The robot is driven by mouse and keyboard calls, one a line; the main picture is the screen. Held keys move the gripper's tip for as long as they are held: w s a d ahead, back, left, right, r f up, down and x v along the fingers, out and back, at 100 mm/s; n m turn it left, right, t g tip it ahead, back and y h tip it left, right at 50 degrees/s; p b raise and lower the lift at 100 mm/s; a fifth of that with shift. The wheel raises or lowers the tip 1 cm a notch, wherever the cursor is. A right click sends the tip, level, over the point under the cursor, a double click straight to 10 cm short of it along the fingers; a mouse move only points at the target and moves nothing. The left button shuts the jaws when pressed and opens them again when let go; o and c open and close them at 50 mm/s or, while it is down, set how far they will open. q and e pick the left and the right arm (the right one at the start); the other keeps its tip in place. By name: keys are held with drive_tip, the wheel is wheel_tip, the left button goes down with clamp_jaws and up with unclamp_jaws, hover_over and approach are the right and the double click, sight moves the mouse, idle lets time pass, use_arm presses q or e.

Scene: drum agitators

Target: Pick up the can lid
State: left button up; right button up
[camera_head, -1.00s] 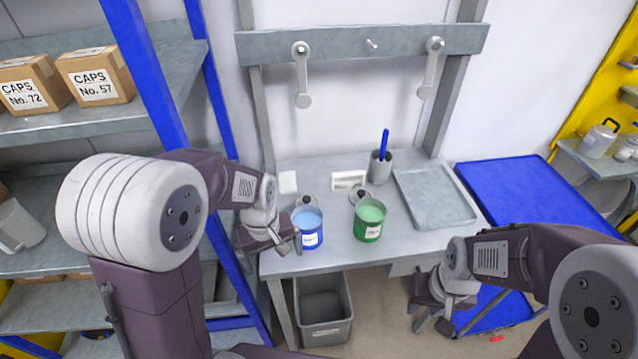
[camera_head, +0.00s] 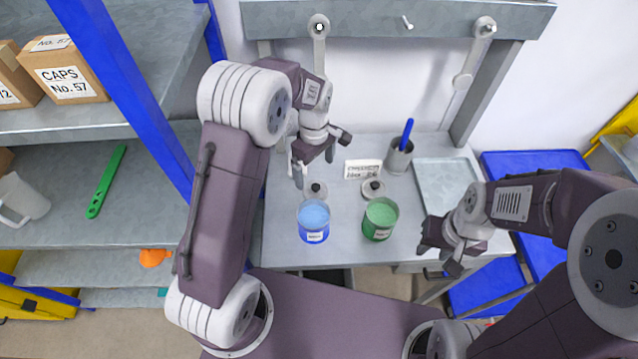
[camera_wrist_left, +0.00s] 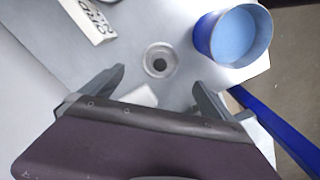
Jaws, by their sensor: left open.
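A grey can lid (camera_head: 316,190) with a dark knob lies on the workbench behind the blue can (camera_head: 313,222). A second lid (camera_head: 373,188) lies behind the green can (camera_head: 380,219). Both cans stand uncovered, showing blue and green contents. My left gripper (camera_head: 314,165) is open and empty, above the bench behind the first lid. In the left wrist view, that lid (camera_wrist_left: 159,60) shows just beyond the gap between the fingertips (camera_wrist_left: 160,82), with the blue can (camera_wrist_left: 232,38) to its right. My right gripper (camera_head: 440,258) is empty with fingers apart, near the bench's front right.
A small white sign (camera_head: 362,169) and a grey cup (camera_head: 399,156) with a blue-handled tool stand behind the lids. A shallow grey tray (camera_head: 447,185) lies at the right. A blue shelf post (camera_head: 125,95) rises left of my left arm. A white block (camera_wrist_left: 141,96) lies near the lid.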

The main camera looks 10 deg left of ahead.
sight(316, 186)
use_arm(q)
drive_tip(key=shift+s+d+f+p, duration=0.1)
drive_tip(key=shift+s+f+p, duration=0.3)
drive_tip(key=shift+s, duration=0.5)
drive_tip(key=shift+w+f, duration=0.25)
drive_tip(key=shift+f, duration=0.4)
drive_tip(key=shift+w+f, duration=0.25)
drive_tip(key=shift+f, duration=0.35)
drive_tip(key=shift+w+f, duration=0.25)
drive_tip(key=shift+w, duration=0.05)
drive_tip(key=shift+f, duration=0.35)
wheel_tip(316, 186, down, 4)
drive_tip(key=shift+s+r+p, duration=0.15)
drive_tip(key=shift+r+p, duration=0.05)
drive_tip(key=shift+p, duration=0.55)
drive_tip(key=shift+w+f, duration=0.25)
drive_tip(key=shift+f, duration=0.1)
drive_tip(key=shift+s+r, duration=0.1)
drive_tip(key=c, duration=1.4)
use_arm(e)
drive_tip(key=shift+s+r, duration=0.2)
drive_tip(key=shift+r, duration=0.4)
drive_tip(key=shift+s+r, duration=0.2)
drive_tip(key=shift+r, duration=0.35)
